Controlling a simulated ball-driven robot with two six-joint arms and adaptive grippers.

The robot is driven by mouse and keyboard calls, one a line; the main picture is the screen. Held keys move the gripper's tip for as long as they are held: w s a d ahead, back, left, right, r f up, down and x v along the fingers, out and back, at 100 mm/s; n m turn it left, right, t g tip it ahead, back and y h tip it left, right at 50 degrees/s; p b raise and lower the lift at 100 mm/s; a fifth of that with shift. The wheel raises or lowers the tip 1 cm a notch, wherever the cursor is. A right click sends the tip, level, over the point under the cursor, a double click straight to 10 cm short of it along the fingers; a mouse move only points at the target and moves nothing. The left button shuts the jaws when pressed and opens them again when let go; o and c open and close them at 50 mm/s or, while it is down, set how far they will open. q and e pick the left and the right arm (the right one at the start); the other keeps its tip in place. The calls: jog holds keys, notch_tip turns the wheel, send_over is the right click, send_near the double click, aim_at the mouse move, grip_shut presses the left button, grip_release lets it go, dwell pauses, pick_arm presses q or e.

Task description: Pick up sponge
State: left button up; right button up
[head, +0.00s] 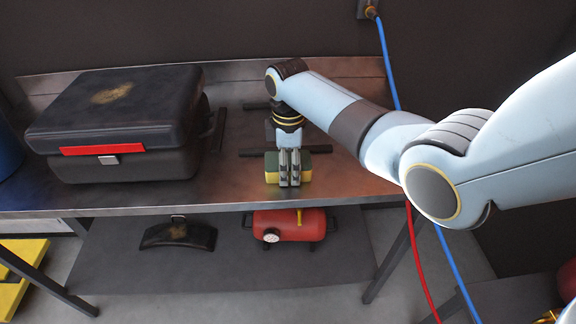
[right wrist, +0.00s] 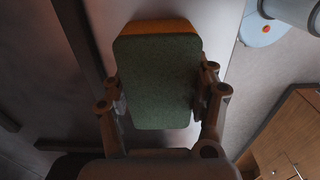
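The sponge (head: 272,168) is a green and yellow block near the front edge of the metal bench. My right gripper (head: 289,168) points down over its middle, and sponge shows on both sides of the fingers. In the right wrist view the green face of the sponge (right wrist: 158,85) lies between the two fingers (right wrist: 160,98), with a yellow-orange strip at its far end. The fingers sit against its two long sides. The sponge looks to be at bench level; its underside and the fingertips are hidden. My left gripper is not in view.
A black case (head: 120,120) with a red stripe stands on the bench (head: 235,188) to the left. Dark bars (head: 250,151) lie behind the sponge. A red compressor (head: 290,228) is on the shelf below. Blue and red hoses (head: 385,55) hang at the right.

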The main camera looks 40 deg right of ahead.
jog(key=shift+r, duration=0.1)
dwell(0.3)
jog(key=shift+r, duration=0.3)
jog(key=r, duration=0.2)
jog(key=s+r, duration=0.1)
jog(key=r, duration=0.1)
jog(key=shift+s, duration=0.1)
jog(key=s+r, duration=0.2)
jog(key=s, duration=0.1)
jog(key=s+r, duration=0.2)
jog(key=s, duration=0.2)
jog(key=s+a+r, duration=0.1)
jog(key=s+r, duration=0.1)
jog(key=s, duration=0.1)
jog(key=shift+s+a+r, duration=0.1)
jog(key=shift+s+r, duration=0.05)
jog(key=shift+s, duration=0.05)
